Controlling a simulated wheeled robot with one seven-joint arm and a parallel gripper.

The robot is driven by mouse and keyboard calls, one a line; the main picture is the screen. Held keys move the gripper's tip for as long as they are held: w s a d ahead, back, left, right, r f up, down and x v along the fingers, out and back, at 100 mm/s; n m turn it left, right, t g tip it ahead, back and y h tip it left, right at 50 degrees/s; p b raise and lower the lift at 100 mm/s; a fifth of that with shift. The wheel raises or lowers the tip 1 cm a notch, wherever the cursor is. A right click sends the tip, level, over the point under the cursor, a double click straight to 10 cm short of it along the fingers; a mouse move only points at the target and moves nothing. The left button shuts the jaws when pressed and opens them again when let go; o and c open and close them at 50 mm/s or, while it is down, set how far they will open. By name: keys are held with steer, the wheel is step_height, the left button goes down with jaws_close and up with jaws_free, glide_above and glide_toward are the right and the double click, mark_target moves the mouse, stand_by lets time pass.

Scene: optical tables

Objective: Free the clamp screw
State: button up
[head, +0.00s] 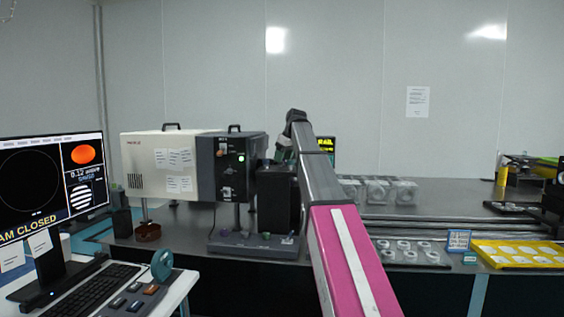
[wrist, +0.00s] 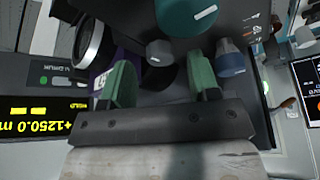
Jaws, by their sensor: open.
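My gripper (wrist: 162,78) shows in the wrist view with two green fingers standing apart and nothing held between them. Just past the fingertips a small grey knob (wrist: 159,52) with a pale mark sits on dark equipment, in line with the gap. A larger teal knob (wrist: 186,14) and a blue-grey knob (wrist: 231,60) are near it. I cannot tell which of these is the clamp screw. In the head view my arm reaches to the dark instrument (head: 277,198), and the arm mostly hides the gripper there.
A black-fronted box (head: 230,168) stands left of the arm, above a dark base (head: 255,245) with coloured knobs. A monitor (head: 45,185) and keyboard (head: 90,292) are at the left. A yellow tray (head: 522,262) is on the right. A lens ring (wrist: 90,42) is close by the left finger.

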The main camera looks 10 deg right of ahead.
steer(key=shift+x, duration=1)
steer(key=c, duration=0.9)
steer(key=shift+c, duration=0.2)
steer(key=m+h, duration=0.1)
steer(key=m, duration=0.2)
steer(key=shift+s+a+t, duration=0.1)
steer(key=shift+t, duration=0.3)
steer(key=m+h, duration=0.1)
steer(key=m, duration=0.2)
steer(key=shift+a+m+t, duration=0.1)
steer(key=shift+m+t, duration=0.2)
steer(key=shift+m, duration=0.1)
steer(key=m+h, duration=0.1)
steer(key=m, duration=0.2)
steer(key=m+h, duration=0.2)
steer(key=m, duration=0.2)
steer(key=shift+a+r, duration=0.1)
steer(key=shift+a, duration=0.05)
steer(key=shift+g, duration=0.4)
